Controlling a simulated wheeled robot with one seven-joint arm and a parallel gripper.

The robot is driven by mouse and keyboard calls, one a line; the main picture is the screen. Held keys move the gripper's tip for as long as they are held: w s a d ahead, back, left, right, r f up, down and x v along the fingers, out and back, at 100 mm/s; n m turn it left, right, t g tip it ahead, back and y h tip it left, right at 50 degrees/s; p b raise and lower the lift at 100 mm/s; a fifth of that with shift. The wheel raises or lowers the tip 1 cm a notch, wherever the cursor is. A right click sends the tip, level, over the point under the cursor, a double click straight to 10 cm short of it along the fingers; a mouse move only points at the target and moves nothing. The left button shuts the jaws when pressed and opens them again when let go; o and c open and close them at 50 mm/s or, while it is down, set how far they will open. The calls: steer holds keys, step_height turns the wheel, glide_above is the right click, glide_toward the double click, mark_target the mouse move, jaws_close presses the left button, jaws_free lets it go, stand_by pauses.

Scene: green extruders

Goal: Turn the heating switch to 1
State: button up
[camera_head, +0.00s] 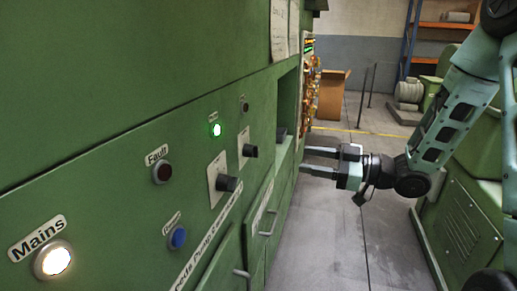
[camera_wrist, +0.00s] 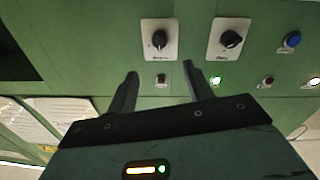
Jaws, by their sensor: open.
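Two black rotary switches on square white plates sit on the green panel. The nearer switch (camera_head: 226,184) is beside a blue button, and it shows at right in the wrist view (camera_wrist: 231,40), its knob looking tilted. The farther switch (camera_head: 250,151) shows at left in the wrist view (camera_wrist: 159,40), its knob looking roughly upright. Their labels are too small to read, so I cannot tell which is heating. My gripper (camera_head: 304,161) is open and empty, in front of the panel and apart from both switches. In the wrist view its fingertips (camera_wrist: 160,69) are just below the left switch.
The panel has a lit Mains lamp (camera_head: 53,261), a dark Fault lamp (camera_head: 162,172), a lit green lamp (camera_head: 216,130) and a blue button (camera_head: 177,237). Door handles (camera_head: 268,225) stick out below. A recess opens beyond the switches. Green machinery (camera_head: 462,232) stands right; grey floor lies between.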

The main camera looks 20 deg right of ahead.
mark_target(252, 151)
steer(key=p+x, duration=0.2)
steer(key=x, duration=1.1)
steer(key=shift+a, duration=0.2)
steer(key=shift+w, duration=0.1)
steer(key=c, duration=1)
